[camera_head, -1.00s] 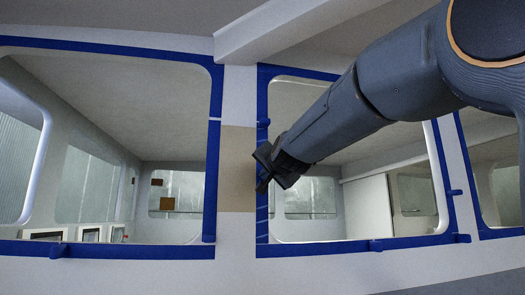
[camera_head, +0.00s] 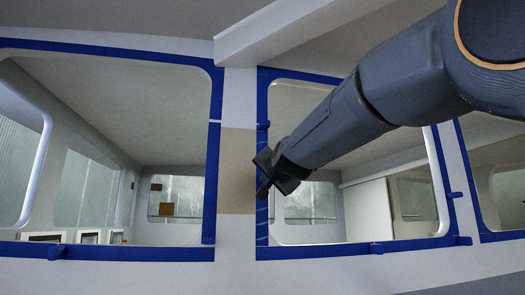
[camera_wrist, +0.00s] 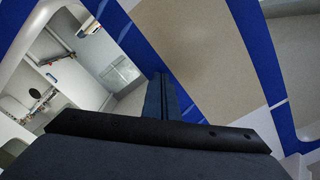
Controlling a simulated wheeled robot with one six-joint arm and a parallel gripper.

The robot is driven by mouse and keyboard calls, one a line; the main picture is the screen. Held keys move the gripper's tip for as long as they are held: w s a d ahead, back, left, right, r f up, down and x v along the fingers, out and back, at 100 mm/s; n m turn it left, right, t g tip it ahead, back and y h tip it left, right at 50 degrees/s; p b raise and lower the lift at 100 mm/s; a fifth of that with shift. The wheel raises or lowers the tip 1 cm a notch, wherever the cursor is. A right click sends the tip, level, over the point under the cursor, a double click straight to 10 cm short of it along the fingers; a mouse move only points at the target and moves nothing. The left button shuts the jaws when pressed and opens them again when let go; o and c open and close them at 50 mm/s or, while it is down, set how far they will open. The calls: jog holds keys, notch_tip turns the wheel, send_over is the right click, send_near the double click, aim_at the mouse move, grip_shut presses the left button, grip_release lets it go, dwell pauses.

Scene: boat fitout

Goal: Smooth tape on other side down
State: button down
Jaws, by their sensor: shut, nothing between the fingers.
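Blue tape frames the window openings. A vertical strip of blue tape (camera_head: 262,224) runs down the left edge of the middle window, and it shows in the wrist view (camera_wrist: 128,36). Another vertical strip (camera_head: 211,180) runs down the right edge of the left window, and one blue strip stands right of the tan panel in the wrist view (camera_wrist: 262,62). My gripper (camera_head: 262,176) is shut and empty, in front of the middle window's left strip. Its fingers (camera_wrist: 160,84) overlap that strip in the wrist view; I cannot tell whether they touch it. They hide part of the strip.
A tan panel (camera_head: 238,170) lies on the white pillar between the two windows. Small tape tabs stick out along the frames, such as one at the lower edge (camera_head: 376,248). A white beam (camera_head: 290,28) runs overhead. A cabin interior shows through the openings.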

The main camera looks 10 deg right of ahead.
aim_at(262, 211)
jog(key=shift+w+f+b, duration=0.15)
jog(key=shift+f+b, duration=1.45)
jog(key=shift+f, duration=0.1)
notch_tip(262, 211, down, 2)
jog(key=shift+f+b, duration=0.2)
jog(key=shift+b, duration=1.05)
jog(key=shift+f+b, duration=1.6)
jog(key=shift+b, duration=0.05)
